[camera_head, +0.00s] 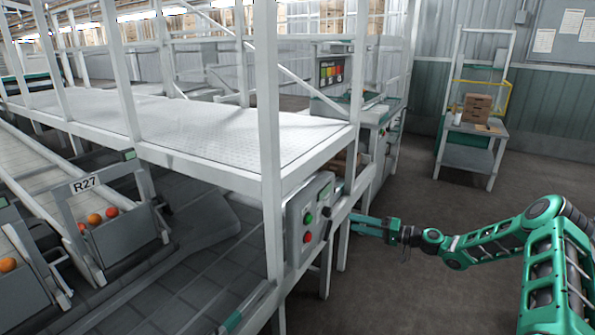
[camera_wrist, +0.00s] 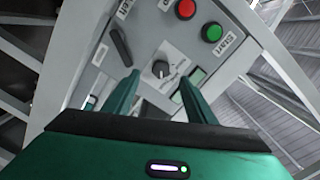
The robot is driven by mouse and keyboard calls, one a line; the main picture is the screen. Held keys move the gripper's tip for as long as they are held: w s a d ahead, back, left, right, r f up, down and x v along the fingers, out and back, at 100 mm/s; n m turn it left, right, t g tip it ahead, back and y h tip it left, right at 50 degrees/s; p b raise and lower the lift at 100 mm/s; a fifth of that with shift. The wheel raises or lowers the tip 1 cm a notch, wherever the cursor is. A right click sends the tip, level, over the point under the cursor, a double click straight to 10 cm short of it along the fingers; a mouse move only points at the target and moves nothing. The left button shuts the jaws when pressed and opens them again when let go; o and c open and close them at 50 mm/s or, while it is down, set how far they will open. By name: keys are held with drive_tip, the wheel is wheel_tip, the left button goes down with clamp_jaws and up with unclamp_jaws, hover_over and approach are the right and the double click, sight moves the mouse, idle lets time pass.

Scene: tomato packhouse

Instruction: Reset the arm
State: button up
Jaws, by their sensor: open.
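My gripper (camera_head: 358,224) is at the end of my green arm, beside the white frame's legs and right of a grey control box (camera_head: 309,220) in the head view. In the wrist view my gripper (camera_wrist: 158,92) has its two green fingers apart with nothing between them. A grey control panel (camera_wrist: 85,75) lies in front of them. Its dark rotary knob (camera_wrist: 160,69) shows between the fingers, and I cannot tell any contact. Above are a red button (camera_wrist: 185,9) and a green button (camera_wrist: 212,32) near a START label. A dark lever (camera_wrist: 121,46) is at left.
The white frame (camera_head: 270,140) with its perforated deck stands close left of my gripper. A sorting chute marked R27 (camera_head: 85,184) holds several tomatoes. The floor (camera_head: 430,200) between is clear.

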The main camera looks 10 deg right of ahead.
drive_tip(key=s+a+n+g+h, duration=0.2)
drive_tip(key=s+a+g, duration=0.15)
drive_tip(key=s, duration=0.25)
drive_tip(key=s+d+r+m+g+h, duration=0.15)
drive_tip(key=s+d+r+h, duration=0.3)
drive_tip(key=s, duration=0.55)
drive_tip(key=s+d+r+g+h, duration=0.25)
drive_tip(key=s+r, duration=0.25)
drive_tip(key=s, duration=0.5)
drive_tip(key=s+d+r+m+g+h, duration=0.15)
drive_tip(key=s+d+r+h, duration=0.3)
drive_tip(key=s, duration=0.55)
drive_tip(key=s+r+m, duration=0.2)
drive_tip(key=s, duration=0.8)
drive_tip(key=s+d+r+m+g, duration=0.1)
drive_tip(key=s+r+m, duration=0.1)
drive_tip(key=s, duration=0.8)
drive_tip(key=shift+s+d+r, duration=0.3)
drive_tip(key=shift+s+r, duration=0.05)
drive_tip(key=shift+r, duration=0.1)
